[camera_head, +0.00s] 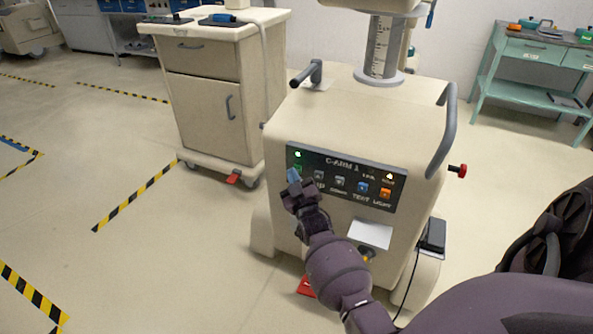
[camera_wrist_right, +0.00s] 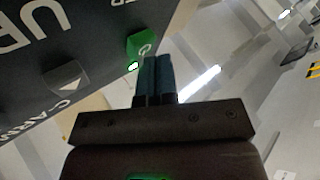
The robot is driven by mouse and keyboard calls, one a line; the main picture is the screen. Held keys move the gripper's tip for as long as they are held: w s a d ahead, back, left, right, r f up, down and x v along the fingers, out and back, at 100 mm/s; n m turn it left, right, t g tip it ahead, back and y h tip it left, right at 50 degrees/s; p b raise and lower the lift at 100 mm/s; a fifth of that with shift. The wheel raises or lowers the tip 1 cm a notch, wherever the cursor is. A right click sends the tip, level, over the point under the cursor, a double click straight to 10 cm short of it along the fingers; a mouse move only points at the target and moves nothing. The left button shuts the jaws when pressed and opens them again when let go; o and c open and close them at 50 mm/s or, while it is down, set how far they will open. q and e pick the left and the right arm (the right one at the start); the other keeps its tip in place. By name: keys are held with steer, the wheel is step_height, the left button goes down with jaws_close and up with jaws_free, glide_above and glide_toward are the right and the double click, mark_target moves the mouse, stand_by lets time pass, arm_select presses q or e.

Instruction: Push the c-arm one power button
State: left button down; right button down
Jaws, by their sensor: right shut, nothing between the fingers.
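The C-arm 1 cart (camera_head: 370,124) is a cream unit with a dark control panel (camera_head: 345,174) on its front, labelled "C-ARM 1". The green power button (camera_wrist_right: 141,44) with a white power symbol shows in the right wrist view, beside a small lit green light (camera_wrist_right: 133,67). In the head view the button is mostly hidden behind my gripper. My right gripper (camera_head: 294,177) is shut and empty at the panel's left end. In the right wrist view its blue-tipped fingers (camera_wrist_right: 157,62) are right by the button; I cannot tell whether they touch it. My left gripper is not in view.
The panel also has grey, blue (camera_head: 362,187) and orange (camera_head: 385,193) buttons to the right. A cream cabinet cart (camera_head: 205,105) stands at the left. A teal table (camera_head: 535,75) is at the back right. A grey handle (camera_head: 446,130) juts from the C-arm cart's right side.

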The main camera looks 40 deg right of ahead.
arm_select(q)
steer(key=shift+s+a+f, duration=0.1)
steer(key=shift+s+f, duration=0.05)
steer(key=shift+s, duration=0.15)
arm_select(e)
steer(key=shift+w+d, duration=0.1)
steer(key=shift+d, duration=0.15)
stand_by(0.4)
steer(key=shift+a, duration=0.1)
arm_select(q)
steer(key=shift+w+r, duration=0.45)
arm_select(e)
steer(key=shift+s+a, duration=0.3)
steer(key=shift+a, duration=0.25)
